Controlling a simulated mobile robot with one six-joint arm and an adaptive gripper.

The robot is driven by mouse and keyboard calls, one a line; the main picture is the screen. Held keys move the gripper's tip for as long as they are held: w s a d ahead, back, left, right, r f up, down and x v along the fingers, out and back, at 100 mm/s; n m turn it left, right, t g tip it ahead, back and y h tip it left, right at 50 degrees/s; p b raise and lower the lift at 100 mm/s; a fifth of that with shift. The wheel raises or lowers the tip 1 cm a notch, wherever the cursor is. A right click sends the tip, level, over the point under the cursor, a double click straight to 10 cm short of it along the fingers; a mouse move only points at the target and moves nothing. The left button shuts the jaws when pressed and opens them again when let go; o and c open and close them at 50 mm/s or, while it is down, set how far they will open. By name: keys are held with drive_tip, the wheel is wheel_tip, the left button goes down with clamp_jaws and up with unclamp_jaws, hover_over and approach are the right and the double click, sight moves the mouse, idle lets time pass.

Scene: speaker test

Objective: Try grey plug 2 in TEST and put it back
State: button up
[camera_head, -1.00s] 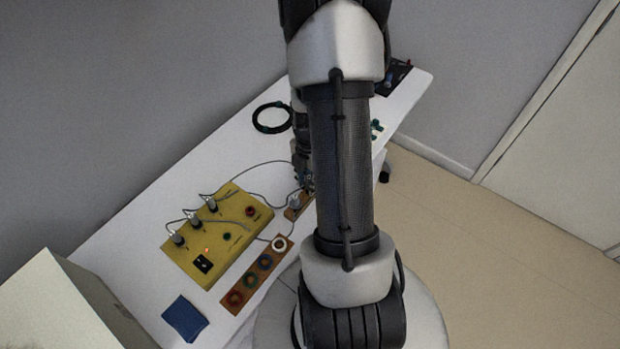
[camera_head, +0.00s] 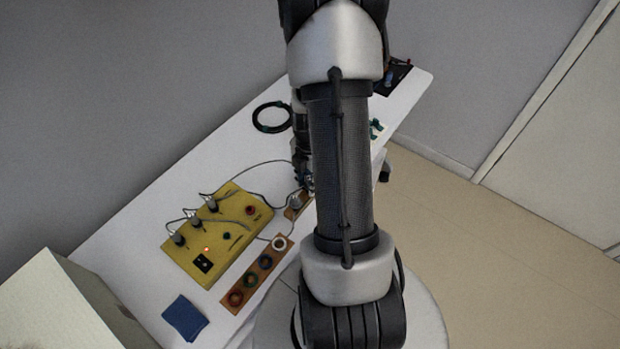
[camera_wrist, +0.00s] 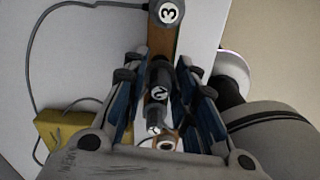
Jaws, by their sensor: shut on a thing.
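My gripper (camera_wrist: 161,76) is shut on grey plug 2 (camera_wrist: 158,90), whose white "2" label shows between the fingers in the wrist view. A brown wooden rack (camera_wrist: 163,42) lies beneath; I cannot tell whether the plug's tip is clear of it. Plug 3 (camera_wrist: 168,12) stands at the rack's far end. In the head view my gripper (camera_head: 304,172) is partly hidden by my arm, above the small rack (camera_head: 291,212).
A wooden strip with coloured rings (camera_head: 241,282) lies before the box. Thin cables cross the table (camera_head: 140,212) between box and rack.

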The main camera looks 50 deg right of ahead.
drive_tip(key=shift+f, duration=0.55)
drive_tip(key=o, duration=1)
drive_tip(key=shift+r+p, duration=2.95)
drive_tip(key=shift+r, duration=0.8)
